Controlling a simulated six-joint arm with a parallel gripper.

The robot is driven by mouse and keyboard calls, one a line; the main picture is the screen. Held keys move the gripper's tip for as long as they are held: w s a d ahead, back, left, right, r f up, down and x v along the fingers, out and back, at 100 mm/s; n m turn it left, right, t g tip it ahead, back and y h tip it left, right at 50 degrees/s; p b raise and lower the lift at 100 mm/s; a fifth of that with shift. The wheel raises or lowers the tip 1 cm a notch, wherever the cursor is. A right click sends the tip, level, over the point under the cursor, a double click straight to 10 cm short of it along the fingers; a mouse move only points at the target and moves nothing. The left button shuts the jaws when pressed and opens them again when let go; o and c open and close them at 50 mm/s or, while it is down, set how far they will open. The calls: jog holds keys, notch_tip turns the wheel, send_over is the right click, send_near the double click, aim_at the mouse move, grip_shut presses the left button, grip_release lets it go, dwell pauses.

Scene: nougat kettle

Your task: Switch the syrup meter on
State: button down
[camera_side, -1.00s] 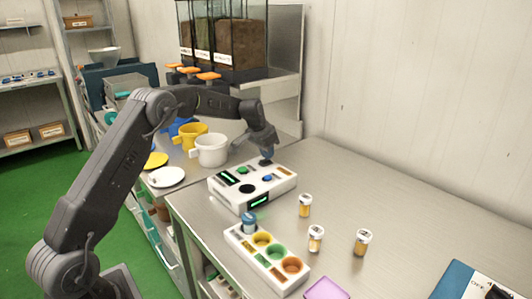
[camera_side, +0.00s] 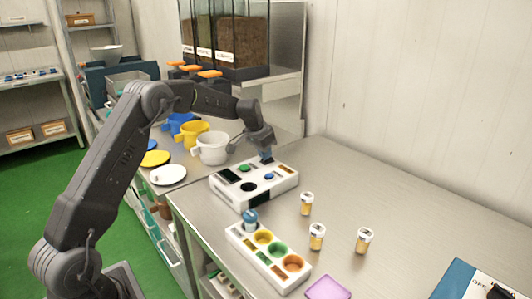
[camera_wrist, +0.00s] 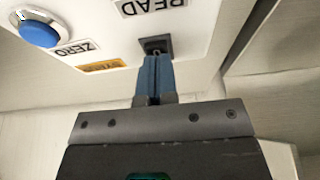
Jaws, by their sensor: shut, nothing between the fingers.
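The syrup meter (camera_side: 240,195) is a white box on the steel table. It has a green button (camera_side: 244,168), a blue button (camera_side: 269,176), a black round spot (camera_side: 249,187) and displays, which look dark. In the wrist view the blue button (camera_wrist: 40,33) sits near a ZERO label, beside a yellow label and a READ label. My gripper (camera_side: 266,159) is shut and empty, pointing down at the meter's far edge. In the wrist view its blue fingertips (camera_wrist: 155,60) are at a small dark switch (camera_wrist: 154,44) and partly hide it. I cannot tell whether they touch.
A white rack with coloured wells (camera_side: 265,250) stands in front of the meter. Several small amber jars, one of them here (camera_side: 306,203), stand to its right. A white mug (camera_side: 212,149) and a yellow mug (camera_side: 190,137) stand behind left.

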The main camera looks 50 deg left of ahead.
jog(key=w+v, duration=0.1)
jog(key=v, duration=1.3)
jog(key=shift+r, duration=0.1)
jog(key=shift+w+r, duration=0.3)
jog(key=shift+w, duration=0.15)
jog(key=x, duration=1.4)
jog(key=shift+s+f, duration=0.1)
jog(key=shift+s, duration=0.3)
